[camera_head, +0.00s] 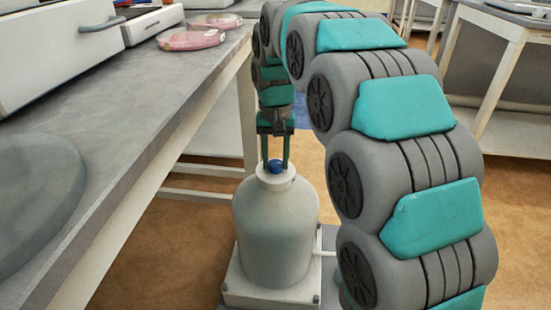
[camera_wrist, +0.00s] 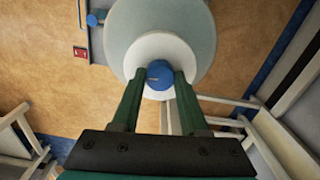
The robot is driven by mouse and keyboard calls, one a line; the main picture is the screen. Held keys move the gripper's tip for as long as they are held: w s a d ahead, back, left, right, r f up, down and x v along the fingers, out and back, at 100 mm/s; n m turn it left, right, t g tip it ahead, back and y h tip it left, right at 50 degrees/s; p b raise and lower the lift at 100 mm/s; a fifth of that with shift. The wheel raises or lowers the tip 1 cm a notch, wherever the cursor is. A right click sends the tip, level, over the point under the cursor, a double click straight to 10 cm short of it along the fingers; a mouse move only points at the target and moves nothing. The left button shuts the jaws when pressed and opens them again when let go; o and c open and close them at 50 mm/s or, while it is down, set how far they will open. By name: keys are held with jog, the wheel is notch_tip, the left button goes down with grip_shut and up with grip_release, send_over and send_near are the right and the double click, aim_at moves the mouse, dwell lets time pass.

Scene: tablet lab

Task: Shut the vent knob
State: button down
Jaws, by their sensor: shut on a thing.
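The blue vent knob (camera_head: 275,166) sits on top of a large grey-white bottle (camera_head: 276,232) that stands upright on a white base. My gripper (camera_head: 274,163) reaches down from above, with one finger on each side of the knob. In the wrist view the blue knob (camera_wrist: 159,75) lies between the two green fingertips (camera_wrist: 160,76), on the bottle's white neck (camera_wrist: 160,48). The fingers are shut on the knob. A small pale mark shows on the knob's top.
A grey bench (camera_head: 110,110) runs along the left, close beside the bottle, with pink dishes (camera_head: 190,38) on it. The bottle's white base (camera_head: 270,290) stands low near the floor. Another white table (camera_head: 505,50) is at the back right. Brown floor lies between.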

aim_at(276, 163)
jog(key=shift+m, duration=0.5)
dwell(0.3)
jog(key=shift+c, duration=2.1)
grip_release()
jog(key=shift+r, duration=0.1)
jog(key=shift+r, duration=3.85)
jog(key=s+d+f, duration=0.3)
jog(key=s+f, duration=0.2)
jog(key=s, duration=0.6)
jog(key=s+d+f+n+g, duration=0.1)
jog(key=s+d+f, duration=0.3)
jog(key=s, duration=0.8)
jog(key=s+d+f+n, duration=0.1)
jog(key=s+d+f, duration=0.3)
jog(key=s, duration=0.8)
jog(key=shift+d+f+g, duration=0.15)
jog(key=shift+f+g, duration=0.25)
jog(key=shift+f, duration=0.4)
